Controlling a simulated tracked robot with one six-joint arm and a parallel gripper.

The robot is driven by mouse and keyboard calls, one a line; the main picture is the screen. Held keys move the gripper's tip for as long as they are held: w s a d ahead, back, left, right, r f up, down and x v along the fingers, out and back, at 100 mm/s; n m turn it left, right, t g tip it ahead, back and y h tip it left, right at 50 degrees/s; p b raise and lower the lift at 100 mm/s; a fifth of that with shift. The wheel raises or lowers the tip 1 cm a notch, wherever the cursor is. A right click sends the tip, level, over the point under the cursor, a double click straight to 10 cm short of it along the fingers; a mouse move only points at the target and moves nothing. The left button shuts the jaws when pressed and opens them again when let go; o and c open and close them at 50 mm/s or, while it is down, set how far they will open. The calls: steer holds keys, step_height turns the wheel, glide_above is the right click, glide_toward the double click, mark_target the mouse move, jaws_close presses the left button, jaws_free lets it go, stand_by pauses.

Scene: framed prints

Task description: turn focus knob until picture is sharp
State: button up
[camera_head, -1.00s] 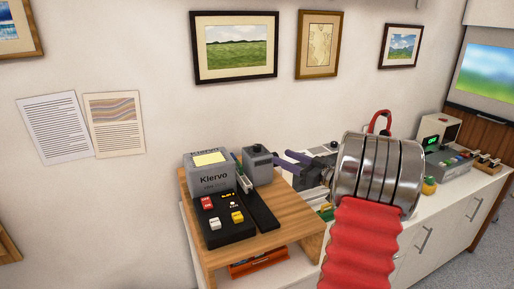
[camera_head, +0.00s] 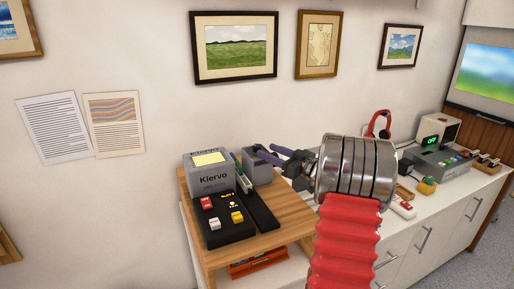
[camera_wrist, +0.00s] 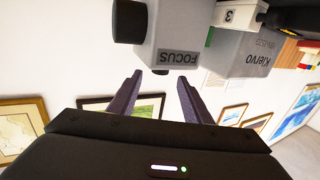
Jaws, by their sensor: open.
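The screen (camera_head: 486,72) at the right edge of the head view shows a blurred blue and green landscape. A grey box marked FOCUS (camera_wrist: 178,38) appears upside down in the wrist view, with a thick black cylinder (camera_wrist: 129,22) at its left. A small dark round part shows at its lower edge. I cannot tell for certain which is the knob. In the head view the grey box (camera_head: 258,174) stands right of the Kiervo unit. My gripper (camera_head: 262,156) has its purple fingers at the top of this box, partly hiding it. They are open in the wrist view (camera_wrist: 158,82).
The grey Kiervo unit (camera_head: 212,178) and a black button panel (camera_head: 226,222) share the wooden stand (camera_head: 276,232). The white counter (camera_head: 470,192) behind my arm holds a green-display device (camera_head: 440,158) and red headphones (camera_head: 379,124). Framed prints hang above.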

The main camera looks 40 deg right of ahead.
mark_target(260, 148)
steer(key=w, duration=0.4)
steer(key=w+a, duration=0.1)
steer(key=w, duration=0.1)
steer(key=shift+w, duration=0.35)
steer(key=c, duration=1.1)
